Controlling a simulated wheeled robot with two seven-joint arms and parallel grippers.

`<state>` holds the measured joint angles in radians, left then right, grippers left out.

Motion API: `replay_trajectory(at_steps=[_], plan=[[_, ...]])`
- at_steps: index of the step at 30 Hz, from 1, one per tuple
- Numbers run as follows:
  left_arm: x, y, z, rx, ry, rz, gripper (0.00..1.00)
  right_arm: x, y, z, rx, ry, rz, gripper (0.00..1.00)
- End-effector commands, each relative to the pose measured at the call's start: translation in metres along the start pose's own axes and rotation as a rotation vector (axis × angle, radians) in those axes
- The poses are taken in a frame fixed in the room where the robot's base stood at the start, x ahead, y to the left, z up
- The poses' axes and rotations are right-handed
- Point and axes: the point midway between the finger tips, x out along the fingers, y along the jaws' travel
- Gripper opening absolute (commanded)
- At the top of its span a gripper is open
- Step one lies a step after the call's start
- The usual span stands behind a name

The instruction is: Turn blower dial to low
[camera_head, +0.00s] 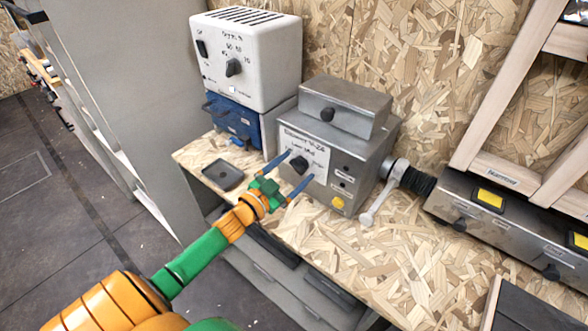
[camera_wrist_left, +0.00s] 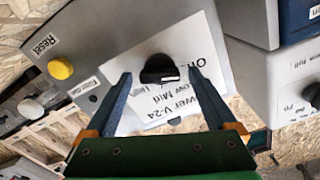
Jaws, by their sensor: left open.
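The blower unit (camera_head: 345,150) is a grey metal box on the bench with a white label plate reading "Blower V-24" and Low, Mid and High marks. Its black blower dial (camera_head: 299,164) sits on that plate and also shows in the left wrist view (camera_wrist_left: 160,68). A pale mark shows on the dial's lower edge there; I cannot tell which setting it points to. My left gripper (camera_head: 301,166) is open, its blue fingers either side of the dial with visible gaps in the left wrist view (camera_wrist_left: 158,73). My right gripper is out of view.
A yellow reset button (camera_head: 338,203) is on the same panel. A white box with a dial (camera_head: 245,60) stands on a blue unit (camera_head: 232,122) to the left. A small dark tray (camera_head: 223,175) lies nearby.

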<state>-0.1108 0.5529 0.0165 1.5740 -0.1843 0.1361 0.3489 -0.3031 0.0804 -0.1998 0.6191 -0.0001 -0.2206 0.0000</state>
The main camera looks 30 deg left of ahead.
Motion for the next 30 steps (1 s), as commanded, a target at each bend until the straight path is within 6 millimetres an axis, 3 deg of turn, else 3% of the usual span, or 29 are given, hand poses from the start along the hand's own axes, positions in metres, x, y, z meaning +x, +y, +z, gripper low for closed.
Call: replay_trajectory(at_steps=[5, 12, 15, 23, 30], plan=[[-0.0002, 0.0002, 0.0005, 0.0, -0.001, 0.0, 0.9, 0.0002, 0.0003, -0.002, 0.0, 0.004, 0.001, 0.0], [-0.0004, 0.0003, 0.0006, 0.0, -0.001, 0.0, 0.25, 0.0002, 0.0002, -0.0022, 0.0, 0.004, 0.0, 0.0], [-0.0004, 0.0002, 0.0007, 0.0, -0.002, 0.0, 0.04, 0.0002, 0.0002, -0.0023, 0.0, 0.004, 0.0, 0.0], [-0.0005, 0.0002, 0.0007, 0.04, -0.002, 0.0, 0.04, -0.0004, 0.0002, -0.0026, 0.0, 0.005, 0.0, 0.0], [-0.0005, 0.0004, 0.0006, 0.193, -0.002, -0.001, 0.04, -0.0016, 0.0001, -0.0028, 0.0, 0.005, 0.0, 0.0]])
